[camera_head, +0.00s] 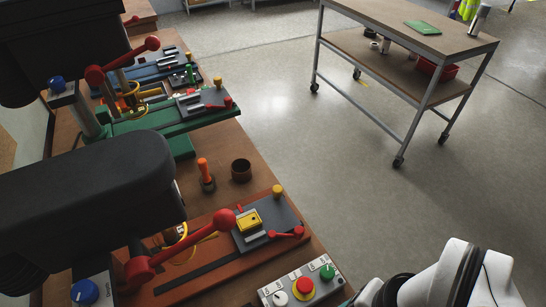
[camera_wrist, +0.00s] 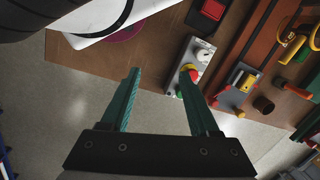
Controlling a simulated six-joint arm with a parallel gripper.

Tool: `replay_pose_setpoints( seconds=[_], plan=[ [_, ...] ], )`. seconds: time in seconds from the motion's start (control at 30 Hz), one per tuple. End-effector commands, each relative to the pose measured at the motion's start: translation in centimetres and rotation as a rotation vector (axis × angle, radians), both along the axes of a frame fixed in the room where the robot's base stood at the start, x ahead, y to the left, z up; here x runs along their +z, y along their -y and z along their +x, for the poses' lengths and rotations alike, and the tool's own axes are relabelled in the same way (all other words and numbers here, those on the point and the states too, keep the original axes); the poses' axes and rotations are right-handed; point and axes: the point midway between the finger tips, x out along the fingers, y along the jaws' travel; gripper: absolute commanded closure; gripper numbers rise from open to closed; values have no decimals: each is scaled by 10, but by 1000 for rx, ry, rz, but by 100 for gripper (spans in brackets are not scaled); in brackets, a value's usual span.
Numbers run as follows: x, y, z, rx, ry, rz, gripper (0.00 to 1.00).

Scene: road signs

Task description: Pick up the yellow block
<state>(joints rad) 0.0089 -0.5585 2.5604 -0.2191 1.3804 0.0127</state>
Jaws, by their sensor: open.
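The yellow block (camera_head: 249,219) sits on a dark grey vise-like fixture (camera_head: 285,208) on the near orange-red machine base, at the bench's right side in the head view. In the wrist view a small yellow patch (camera_wrist: 249,83), likely the block, shows on the grey fixture at the right. My gripper (camera_wrist: 160,74) is open and empty, with its two teal fingers apart over the floor and bench edge. It is away from the block, which lies to the right of the fingers. The fingers are not visible in the head view, where only my white arm shows.
A control box (camera_head: 301,285) with white, red and green knobs stands near the block. A red-knobbed lever (camera_head: 224,220) rises beside the fixture. A brown cup (camera_head: 241,170) and an orange-handled tool (camera_head: 205,176) stand behind. A wheeled cart (camera_head: 430,40) stands across open floor.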

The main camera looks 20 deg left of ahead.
Motion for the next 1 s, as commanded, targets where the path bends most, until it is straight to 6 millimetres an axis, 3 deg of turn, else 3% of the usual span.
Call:
replay_pose_setpoints(
  seconds=[0.47,0.7,0.9,0.97,1.0],
  plan=[
    [0,0,0,0,0,0,38],
    [0,0,0,0,0,0,0],
    [1,0,1,5,0,-1,0],
    [7,-3,13,51,2,-5,0],
    [14,-8,29,116,6,-11,0]
  ],
)
